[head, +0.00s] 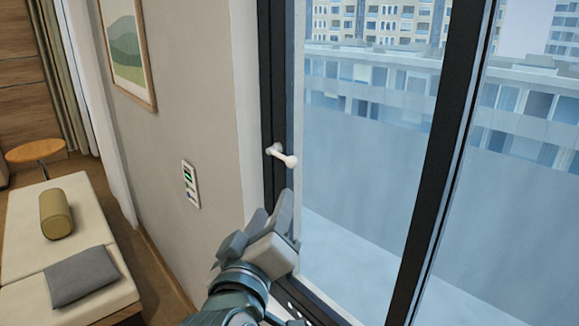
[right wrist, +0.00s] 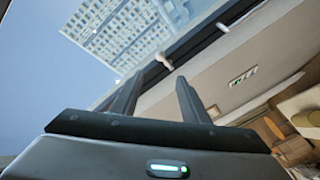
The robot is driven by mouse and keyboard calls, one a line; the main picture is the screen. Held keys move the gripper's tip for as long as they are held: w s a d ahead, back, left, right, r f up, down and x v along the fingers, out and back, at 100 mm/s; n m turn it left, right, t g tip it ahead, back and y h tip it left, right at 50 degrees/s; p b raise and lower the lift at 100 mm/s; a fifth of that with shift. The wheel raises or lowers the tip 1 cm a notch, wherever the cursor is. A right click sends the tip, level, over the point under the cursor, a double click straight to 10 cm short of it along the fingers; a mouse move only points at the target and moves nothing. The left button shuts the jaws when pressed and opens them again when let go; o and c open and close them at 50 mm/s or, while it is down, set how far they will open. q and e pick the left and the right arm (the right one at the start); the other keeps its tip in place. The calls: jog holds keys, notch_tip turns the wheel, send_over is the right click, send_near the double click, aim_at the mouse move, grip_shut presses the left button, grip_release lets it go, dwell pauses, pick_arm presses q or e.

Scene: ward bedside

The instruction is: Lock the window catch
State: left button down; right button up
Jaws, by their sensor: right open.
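The window catch (head: 283,155) is a small white handle on the dark left frame of the window (head: 272,90). In the head view it points right and a little down. My right gripper (head: 277,210) is just below the catch, apart from it, with its fingers pointing up. In the right wrist view the two fingers (right wrist: 156,92) stand apart with nothing between them. The catch (right wrist: 163,60) shows there beyond the fingertips. My left gripper is not in view.
A wall panel (head: 190,184) is on the wall left of the window, below a framed picture (head: 127,50). A daybed (head: 90,225) with a bolster (head: 56,213) and a grey cushion (head: 82,277) stands at the left. A dark upright (head: 436,170) divides the glass.

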aim_at(291, 165)
jog(key=shift+w, duration=0.15)
jog(key=x, duration=1.7)
jog(key=shift+w, duration=0.15)
grip_shut()
